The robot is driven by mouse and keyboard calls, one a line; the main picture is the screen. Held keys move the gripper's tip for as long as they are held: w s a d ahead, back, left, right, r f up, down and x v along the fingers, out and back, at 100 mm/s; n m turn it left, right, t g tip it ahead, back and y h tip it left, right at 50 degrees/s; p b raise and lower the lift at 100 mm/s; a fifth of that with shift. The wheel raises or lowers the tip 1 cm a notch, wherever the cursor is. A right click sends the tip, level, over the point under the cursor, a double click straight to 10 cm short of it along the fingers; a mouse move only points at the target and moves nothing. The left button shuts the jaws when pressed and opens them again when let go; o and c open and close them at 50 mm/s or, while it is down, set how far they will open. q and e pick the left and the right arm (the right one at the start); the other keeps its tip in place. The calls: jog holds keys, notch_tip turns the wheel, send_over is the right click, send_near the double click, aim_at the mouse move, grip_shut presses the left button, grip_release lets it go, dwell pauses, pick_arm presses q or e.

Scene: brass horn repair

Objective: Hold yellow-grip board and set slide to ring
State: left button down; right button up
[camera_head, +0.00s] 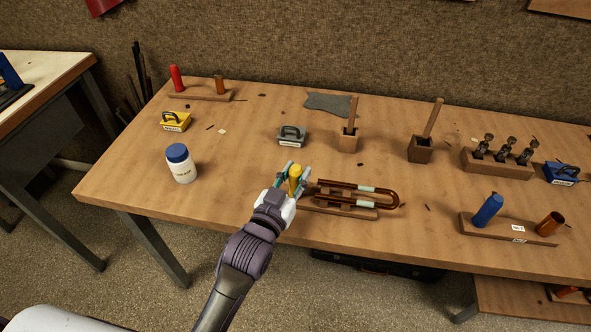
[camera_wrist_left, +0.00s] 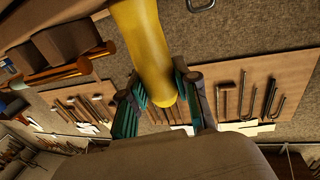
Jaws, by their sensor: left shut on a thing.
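The wooden board (camera_head: 345,211) lies near the front edge of the table, and its upright yellow grip (camera_head: 295,174) stands at its left end. A copper-coloured U-shaped slide (camera_head: 394,199) with pale green bands lies along the board, its bend to the right. My left gripper (camera_head: 293,180) is shut around the yellow grip. In the left wrist view the yellow grip (camera_wrist_left: 145,45) sits between the fingers (camera_wrist_left: 162,105), and copper tubes (camera_wrist_left: 62,76) show at the upper left. I cannot make out a separate ring mark. My right gripper is not in view.
A white jar with a blue lid (camera_head: 181,163) stands to the left. A grey handled block (camera_head: 292,135) and wooden holders (camera_head: 348,140) are behind the board. A rack with a blue cylinder (camera_head: 487,210) is at the right. The tabletop just right of the slide is mostly clear.

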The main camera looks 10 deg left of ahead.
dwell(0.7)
pick_arm(q)
jog(key=c, duration=0.9)
grip_release()
jog(key=shift+f, duration=0.15)
grip_shut()
